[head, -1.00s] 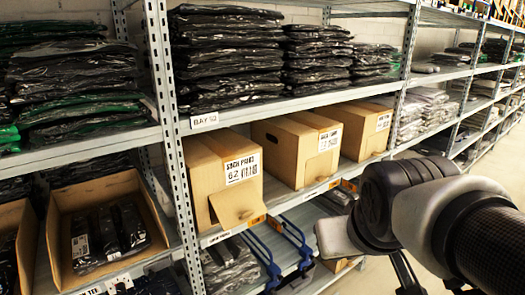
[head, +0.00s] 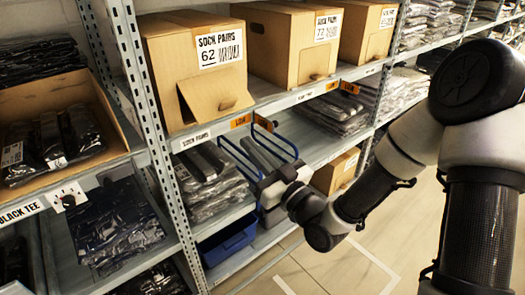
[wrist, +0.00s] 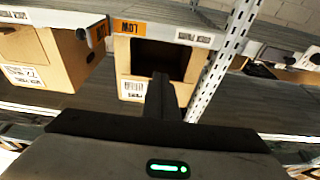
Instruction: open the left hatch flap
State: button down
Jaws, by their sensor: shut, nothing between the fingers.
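The left hatch box (head: 188,54), a brown carton labelled "SOCK PAIRS 62", stands at the left of the shelf row in the head view.
Two more cartons stand right of the left one: a middle carton (head: 278,45) and a right one (head: 368,30). A steel shelf post (head: 150,110) rises at the left. A blue tub (head: 228,240) sits on the bottom shelf. The aisle floor (head: 330,268) is open.

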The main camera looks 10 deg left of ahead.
jog(key=p+x, duration=0.1)
jog(key=x, duration=0.9)
jog(key=shift+r+p, duration=0.1)
jog(key=shift+p, duration=0.2)
dwell(1.4)
jog(key=shift+s+d+r+p, duration=0.9)
jog(key=shift+r+p, duration=1.8)
jog(key=shift+r, duration=2.1)
jog(key=b+v, duration=0.3)
jog(key=v, duration=0.7)
jog(key=shift+d+f+b, duration=0.15)
jog(key=shift+f+b, duration=0.25)
jog(key=shift+f, duration=0.05)
